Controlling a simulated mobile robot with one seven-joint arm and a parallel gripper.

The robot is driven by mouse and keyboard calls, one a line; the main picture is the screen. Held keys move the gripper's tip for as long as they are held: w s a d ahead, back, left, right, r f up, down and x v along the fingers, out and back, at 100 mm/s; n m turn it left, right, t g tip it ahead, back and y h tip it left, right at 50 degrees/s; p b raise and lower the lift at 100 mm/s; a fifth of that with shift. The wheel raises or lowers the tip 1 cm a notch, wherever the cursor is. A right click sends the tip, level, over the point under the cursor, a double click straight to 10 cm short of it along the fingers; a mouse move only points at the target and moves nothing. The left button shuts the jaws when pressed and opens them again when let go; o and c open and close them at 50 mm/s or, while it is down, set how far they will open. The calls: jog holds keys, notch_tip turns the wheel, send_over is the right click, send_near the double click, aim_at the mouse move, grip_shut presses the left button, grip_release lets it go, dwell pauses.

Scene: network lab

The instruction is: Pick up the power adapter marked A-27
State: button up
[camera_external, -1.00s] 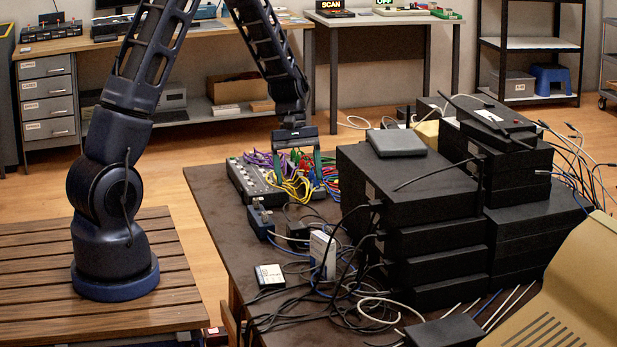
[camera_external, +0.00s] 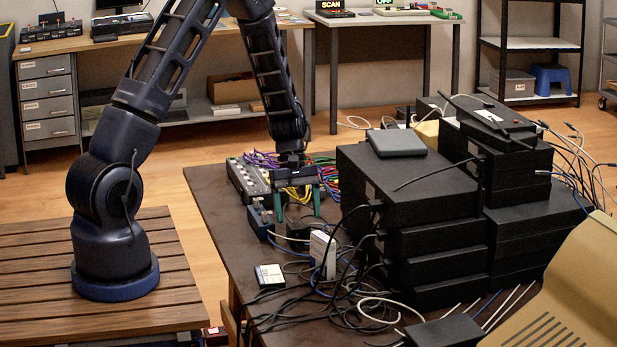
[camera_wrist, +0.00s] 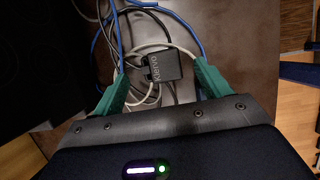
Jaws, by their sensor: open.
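My gripper (camera_external: 298,212) is open, its green fingers pointing down over the cluttered table. In the wrist view, a small black adapter marked "Kiervo" (camera_wrist: 153,62) lies between and below the fingers of my gripper (camera_wrist: 158,75), among grey and blue cables. A dark adapter (camera_external: 300,229) shows just under the fingers in the external view. Another dark blue-black block (camera_external: 260,223) stands to its left. A white upright block (camera_external: 322,254) and a white-labelled flat block (camera_external: 270,275) lie nearer the camera. I cannot read A-27 on any of them.
Stacked black boxes (camera_external: 415,195) stand close right of my gripper. A grey panel (camera_external: 247,180) with coloured cables lies behind it. Loose cables (camera_external: 300,312) cover the table's near part. The table's left strip (camera_external: 222,215) is clear.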

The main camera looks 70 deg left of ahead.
aim_at(299, 224)
jog(key=x, duration=0.4)
jog(key=shift+f, duration=0.35)
jog(key=c, duration=1.2)
jog(key=shift+o, duration=0.2)
jog(key=shift+r, duration=0.15)
